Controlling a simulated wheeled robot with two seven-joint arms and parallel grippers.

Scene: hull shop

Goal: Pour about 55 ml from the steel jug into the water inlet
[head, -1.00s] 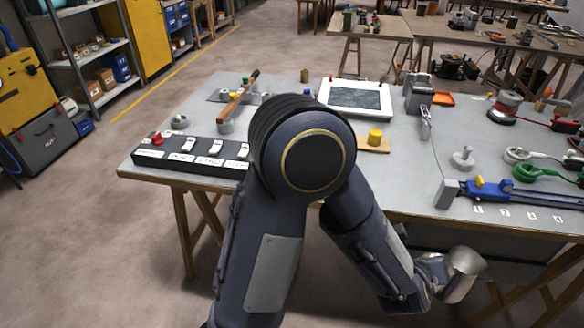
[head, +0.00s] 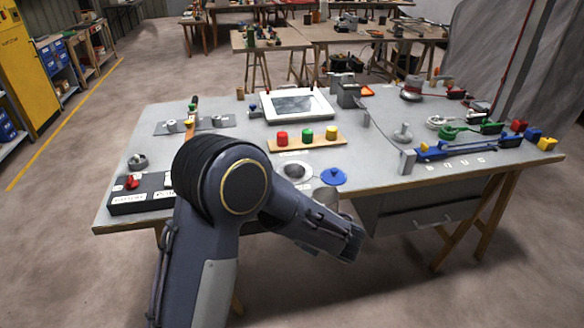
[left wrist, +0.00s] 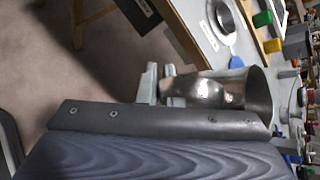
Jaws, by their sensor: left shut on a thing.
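The steel jug (head: 327,198) is at the table's front edge in the head view, partly hidden by my left forearm. In the left wrist view the shiny jug (left wrist: 222,90) lies across the picture, its wide mouth towards the right. My left gripper (left wrist: 163,86) is shut on its handle side. A round, pale-rimmed opening in the tabletop, seemingly the water inlet (head: 297,170), lies just beyond the jug; it also shows in the left wrist view (left wrist: 226,16). A blue cap (head: 333,176) lies to its right. I cannot see the liquid. My right gripper is out of view.
A board with red, green and yellow knobs (head: 307,140) lies behind the opening. A black switch box (head: 140,199) is at the left front, a framed panel (head: 297,104) at the back. A blue clamp-like tool (head: 470,149) lies to the right.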

